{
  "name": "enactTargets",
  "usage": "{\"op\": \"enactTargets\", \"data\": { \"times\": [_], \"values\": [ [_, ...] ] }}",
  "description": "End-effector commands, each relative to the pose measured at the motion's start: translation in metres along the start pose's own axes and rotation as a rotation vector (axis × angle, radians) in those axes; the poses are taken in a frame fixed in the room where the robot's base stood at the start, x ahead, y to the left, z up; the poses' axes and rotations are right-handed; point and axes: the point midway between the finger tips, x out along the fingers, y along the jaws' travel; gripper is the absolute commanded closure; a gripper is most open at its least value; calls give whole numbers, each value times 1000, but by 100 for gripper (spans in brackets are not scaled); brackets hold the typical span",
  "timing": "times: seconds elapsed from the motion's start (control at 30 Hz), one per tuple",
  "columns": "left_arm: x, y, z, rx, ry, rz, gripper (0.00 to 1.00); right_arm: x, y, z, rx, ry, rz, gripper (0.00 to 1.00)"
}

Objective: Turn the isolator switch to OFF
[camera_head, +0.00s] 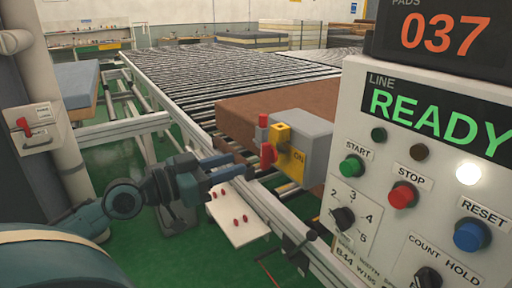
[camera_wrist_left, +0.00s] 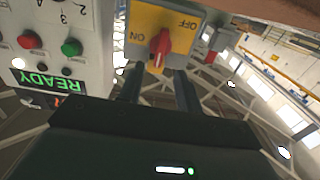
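The isolator switch is a grey box (camera_head: 310,135) with a yellow plate (camera_head: 292,163) and a red handle (camera_head: 267,155), beside the conveyor. The ON label shows on the plate. In the left wrist view the yellow plate (camera_wrist_left: 143,18) appears upside down with ON and OFF labels, and the red handle (camera_wrist_left: 160,44) lies between them. My left gripper (camera_head: 240,168) is open and empty, just left of the handle. In the left wrist view its two fingers (camera_wrist_left: 158,78) are spread, pointing toward the handle, with no clear contact. My right gripper is not in view.
A control panel (camera_head: 345,100) with buttons and a READY display stands close on the right. A white plate (camera_head: 238,230) with red knobs is below my gripper. A brown mattress (camera_head: 270,103) lies on the roller conveyor (camera_head: 225,70). A pillar with a red-levered box (camera_head: 40,140) stands left.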

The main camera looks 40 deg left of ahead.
Motion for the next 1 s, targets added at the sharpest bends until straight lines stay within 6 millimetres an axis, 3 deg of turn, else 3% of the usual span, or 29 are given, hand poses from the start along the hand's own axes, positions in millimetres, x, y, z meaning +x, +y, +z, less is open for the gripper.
{"op": "enactTargets", "data": {
  "times": [0.03,0.5,1.0],
  "values": [
    [7,0,-6,0,3,0,65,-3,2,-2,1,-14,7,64],
    [56,-1,-2,0,3,-3,65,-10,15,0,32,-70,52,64],
    [67,0,1,1,-1,0,65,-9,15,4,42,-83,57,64]
  ]
}}
